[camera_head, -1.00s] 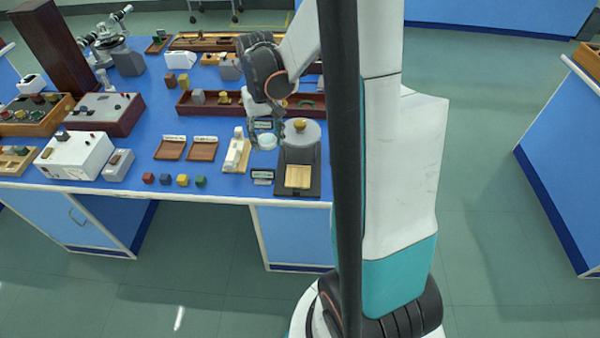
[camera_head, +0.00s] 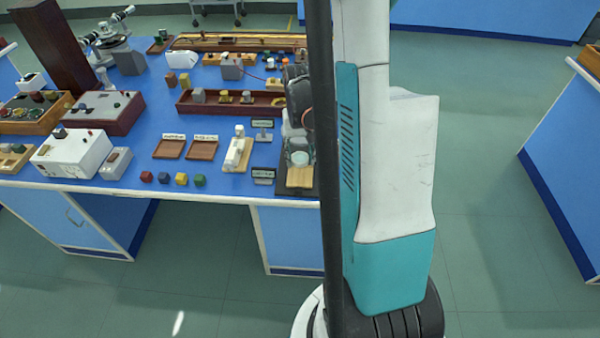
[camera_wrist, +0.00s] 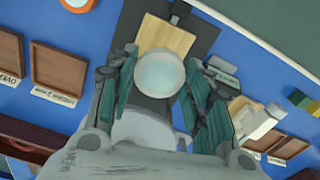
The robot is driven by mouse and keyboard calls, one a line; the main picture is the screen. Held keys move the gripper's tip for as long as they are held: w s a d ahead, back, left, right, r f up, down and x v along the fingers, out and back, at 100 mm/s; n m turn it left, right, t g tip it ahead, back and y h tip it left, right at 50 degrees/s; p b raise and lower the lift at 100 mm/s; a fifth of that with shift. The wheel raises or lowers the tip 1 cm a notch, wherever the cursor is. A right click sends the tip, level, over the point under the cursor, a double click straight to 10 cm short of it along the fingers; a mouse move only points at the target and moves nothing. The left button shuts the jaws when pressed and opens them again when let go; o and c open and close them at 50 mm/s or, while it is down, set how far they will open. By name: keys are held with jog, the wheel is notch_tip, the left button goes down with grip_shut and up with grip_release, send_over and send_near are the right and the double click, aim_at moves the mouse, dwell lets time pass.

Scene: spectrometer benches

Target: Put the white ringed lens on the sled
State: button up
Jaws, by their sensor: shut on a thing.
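The white ringed lens (camera_wrist: 160,73), a pale round disc with a white rim, is between the fingers of my gripper (camera_wrist: 160,88) in the wrist view. My gripper is shut on it. In the head view the lens (camera_head: 300,158) shows at the near right of the blue bench, just left of my black column. It overlaps the dark stand (camera_head: 309,187) with a pale wooden plate (camera_wrist: 150,36); its height above the plate is hard to tell. Small carriages stand in the long red-brown tray (camera_head: 210,107); I cannot tell which thing is the sled.
A wooden holder with a white block (camera_head: 238,153) stands left of the stand, with a small label card (camera_head: 263,173) between them. Two shallow brown trays (camera_head: 202,150) and several coloured cubes (camera_head: 181,179) lie further left. My column hides the bench's right end.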

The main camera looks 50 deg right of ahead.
aim_at(300, 176)
jog(key=shift+f+b, duration=0.9)
jog(key=shift+f, duration=2.25)
jog(key=shift+f, duration=0.1)
jog(key=o, duration=1.1)
jog(key=shift+c, duration=0.2)
notch_tip(300, 176, up, 12)
jog(key=p, duration=0.4)
